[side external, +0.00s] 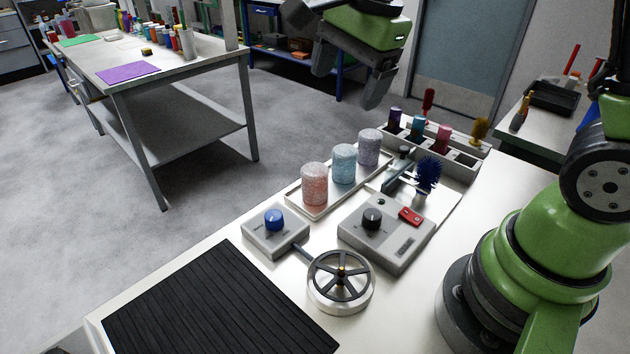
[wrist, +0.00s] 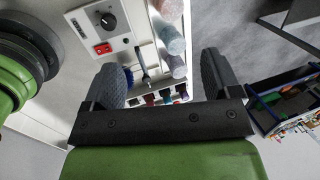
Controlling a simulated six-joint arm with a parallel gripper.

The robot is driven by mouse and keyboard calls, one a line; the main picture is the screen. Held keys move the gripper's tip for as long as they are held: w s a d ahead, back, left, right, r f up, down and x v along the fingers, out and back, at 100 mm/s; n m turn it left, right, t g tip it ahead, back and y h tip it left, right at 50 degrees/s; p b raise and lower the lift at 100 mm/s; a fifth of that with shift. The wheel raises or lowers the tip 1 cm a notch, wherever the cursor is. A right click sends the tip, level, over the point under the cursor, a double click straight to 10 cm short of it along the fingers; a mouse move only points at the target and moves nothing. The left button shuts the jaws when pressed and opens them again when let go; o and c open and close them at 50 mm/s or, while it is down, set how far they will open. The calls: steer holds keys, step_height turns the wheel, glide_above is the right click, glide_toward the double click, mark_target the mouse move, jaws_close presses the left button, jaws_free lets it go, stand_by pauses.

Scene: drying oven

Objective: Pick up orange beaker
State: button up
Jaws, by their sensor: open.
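The orange beaker (side external: 314,186), a speckled pinkish-orange cup, stands upright at the near left end of a white tray (side external: 320,213). A light blue beaker (side external: 344,162) and a lavender beaker (side external: 368,147) stand in line beyond it. In the wrist view the orange beaker (wrist: 171,9) is cut off by the top edge, with the blue (wrist: 172,39) and lavender (wrist: 177,66) ones below it. My gripper (side external: 346,88) is open and empty, raised high above and behind the beakers, apart from them. Its two spread fingers also show in the wrist view (wrist: 160,68).
A control box (side external: 386,238) with a red switch, a blue-knob box (side external: 274,232) and a handwheel (side external: 341,281) stand near the tray. A divided rack (side external: 455,158) with vials and a blue brush (side external: 428,175) are at the right. A black ribbed mat (side external: 215,305) lies in front.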

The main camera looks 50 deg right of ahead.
mark_target(320, 172)
steer(key=w+f+m+g, duration=0.1)
steer(key=w+f+m, duration=0.1)
steer(key=f, duration=0.3)
steer(key=w+d+f+m+g, duration=0.1)
steer(key=w+f+m, duration=0.1)
steer(key=f+m, duration=0.2)
steer(key=w+f+m+g, duration=0.1)
steer(key=w+f+m, duration=0.1)
steer(key=f, duration=0.6)
steer(key=shift+d+m+h, duration=0.2)
steer(key=shift+m+h, duration=0.2)
steer(key=shift+m, duration=0.1)
steer(key=shift+w+d+f, duration=0.1)
steer(key=shift+w+f, duration=0.05)
steer(key=shift+f, duration=0.9)
steer(key=shift+w+a+f, duration=0.1)
steer(key=shift+w+f, duration=0.1)
steer(key=shift+f, duration=0.85)
steer(key=shift+w+d+f, duration=0.1)
steer(key=shift+w+f, duration=0.05)
steer(key=shift+f, duration=0.9)
steer(key=shift+c, duration=0.5)
steer(key=c, duration=0.9)
